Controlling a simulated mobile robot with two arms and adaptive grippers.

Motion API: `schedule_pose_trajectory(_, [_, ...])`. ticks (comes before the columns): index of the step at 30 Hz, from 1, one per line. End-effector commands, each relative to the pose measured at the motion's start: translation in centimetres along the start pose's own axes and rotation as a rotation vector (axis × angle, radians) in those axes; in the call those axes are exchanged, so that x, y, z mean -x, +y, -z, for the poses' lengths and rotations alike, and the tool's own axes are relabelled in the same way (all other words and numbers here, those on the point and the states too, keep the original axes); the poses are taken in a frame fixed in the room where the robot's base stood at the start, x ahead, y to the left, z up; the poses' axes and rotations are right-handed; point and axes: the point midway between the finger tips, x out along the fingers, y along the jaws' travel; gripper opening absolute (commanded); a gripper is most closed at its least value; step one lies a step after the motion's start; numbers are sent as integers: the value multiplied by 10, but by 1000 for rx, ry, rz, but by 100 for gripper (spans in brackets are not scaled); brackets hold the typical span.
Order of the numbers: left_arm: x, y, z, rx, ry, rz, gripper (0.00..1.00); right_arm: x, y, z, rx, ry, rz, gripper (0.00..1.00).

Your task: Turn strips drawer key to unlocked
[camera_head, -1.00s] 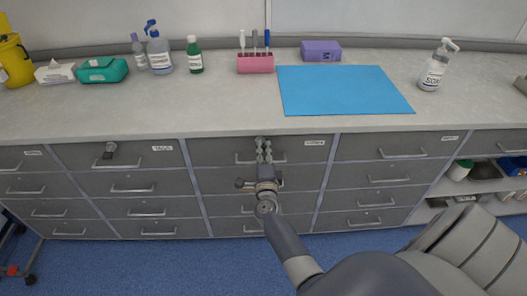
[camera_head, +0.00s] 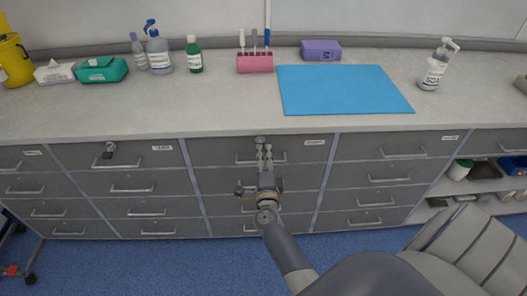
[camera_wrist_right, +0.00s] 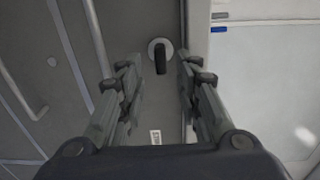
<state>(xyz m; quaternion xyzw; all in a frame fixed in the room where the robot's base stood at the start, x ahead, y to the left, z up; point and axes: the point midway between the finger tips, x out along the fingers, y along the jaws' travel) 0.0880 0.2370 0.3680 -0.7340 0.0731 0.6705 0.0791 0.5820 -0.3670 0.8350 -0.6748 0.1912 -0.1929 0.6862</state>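A dark key (camera_wrist_right: 161,66) stands in a round pale lock plate (camera_wrist_right: 153,45) on a grey drawer front. In the head view, the lock (camera_head: 260,140) is at the top of the middle drawer column, above a bar handle (camera_head: 247,161). My right gripper (camera_head: 264,148) is just in front of and below the lock. In the right wrist view, its two fingers (camera_wrist_right: 158,70) are apart, with the key in the gap and clear space on both sides. The drawer's label (camera_head: 314,142) is too small to read. My left gripper is out of view.
Another lock with a key (camera_head: 110,147) is on the top drawer to the left. The worktop (camera_head: 220,105) above holds a blue mat (camera_head: 345,90), a pink pen holder (camera_head: 255,63) and several bottles. The floor (camera_head: 170,265) in front is clear.

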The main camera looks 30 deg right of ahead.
Motion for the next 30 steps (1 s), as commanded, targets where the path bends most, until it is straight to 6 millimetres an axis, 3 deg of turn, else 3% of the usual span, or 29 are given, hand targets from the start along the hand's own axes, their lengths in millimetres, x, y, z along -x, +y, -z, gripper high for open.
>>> schedule_pose_trajectory(6, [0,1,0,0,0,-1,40,50,2,0,1,0,-4,32])
schedule_pose_trajectory(12, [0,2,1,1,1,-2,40,80,1,0,0,0,-3,32])
schedule_pose_trajectory(18, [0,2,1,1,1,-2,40,90,1,0,1,0,-1,32])
schedule_pose_trajectory(30, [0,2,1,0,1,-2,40,90,0,0,0,0,-1,32])
